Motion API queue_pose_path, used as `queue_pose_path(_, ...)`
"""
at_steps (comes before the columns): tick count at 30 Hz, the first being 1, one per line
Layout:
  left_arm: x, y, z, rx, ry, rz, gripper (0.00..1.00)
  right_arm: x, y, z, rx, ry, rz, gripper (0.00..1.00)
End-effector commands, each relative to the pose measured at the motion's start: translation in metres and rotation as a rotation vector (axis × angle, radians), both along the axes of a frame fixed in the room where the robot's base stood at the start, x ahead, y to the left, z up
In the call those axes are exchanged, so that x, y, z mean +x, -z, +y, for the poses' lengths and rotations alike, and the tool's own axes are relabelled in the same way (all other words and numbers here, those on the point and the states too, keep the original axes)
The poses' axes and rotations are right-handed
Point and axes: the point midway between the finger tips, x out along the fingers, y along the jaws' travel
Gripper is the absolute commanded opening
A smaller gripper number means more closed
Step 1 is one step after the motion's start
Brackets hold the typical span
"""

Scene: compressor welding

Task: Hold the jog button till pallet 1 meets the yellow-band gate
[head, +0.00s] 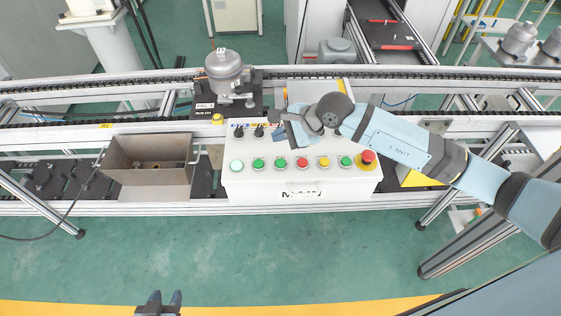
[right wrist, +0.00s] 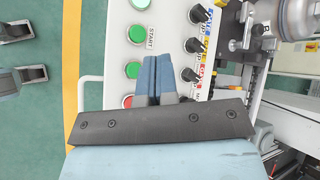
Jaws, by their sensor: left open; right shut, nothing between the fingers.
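A white control panel (head: 300,185) carries a row of green, red and yellow buttons, with knobs above. I cannot read which one is the jog button. My right gripper (head: 286,136) is shut and empty over the panel's upper middle. In the right wrist view its fingertips (right wrist: 156,60) lie between the button row and the knobs; contact cannot be told. A dark pallet (head: 257,101) with a partly readable "PALL" label bears a grey compressor (head: 224,68) on the conveyor behind the panel. I cannot clearly identify the yellow-band gate. My left gripper (head: 161,300) is open, low over the floor.
A red emergency stop (head: 368,157) sits at the panel's right end. A metal bin (head: 149,172) hangs left of the panel. Conveyor rails (head: 110,86) run across the back. More compressors (head: 519,38) stand at the far right. The green floor (head: 250,245) in front is clear.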

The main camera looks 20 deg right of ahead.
Motion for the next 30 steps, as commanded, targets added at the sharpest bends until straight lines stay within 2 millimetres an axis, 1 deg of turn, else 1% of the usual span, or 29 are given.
queue_pose_path(1, 0.001, 0.003, 0.000, -0.001, 0.001, -0.001, 0.43, 0.000, 0.008, 0.000, 0.001, 0.001, 0.002, 0.00)
queue_pose_path(10, 0.005, 0.017, -0.002, -0.003, 0.007, -0.005, 0.43, 0.000, 0.051, 0.000, 0.000, 0.002, 0.003, 0.00)
queue_pose_path(11, 0.005, 0.019, -0.003, -0.003, 0.008, -0.004, 0.43, 0.000, 0.056, 0.000, 0.000, 0.002, 0.003, 0.00)
queue_pose_path(12, 0.005, 0.026, -0.004, -0.005, 0.010, -0.005, 0.43, 0.000, 0.063, 0.000, 0.000, 0.001, 0.001, 0.00)
queue_pose_path(15, 0.004, 0.034, -0.006, -0.008, 0.014, -0.001, 0.43, 0.000, 0.072, 0.000, 0.000, 0.001, 0.001, 0.00)
queue_pose_path(19, 0.003, 0.038, -0.009, -0.010, 0.019, 0.002, 0.43, 0.000, 0.076, 0.000, 0.001, 0.001, 0.000, 0.00)
queue_pose_path(30, 0.004, 0.036, -0.007, -0.008, 0.018, -0.003, 0.43, 0.000, 0.076, 0.000, 0.000, 0.001, 0.001, 0.00)
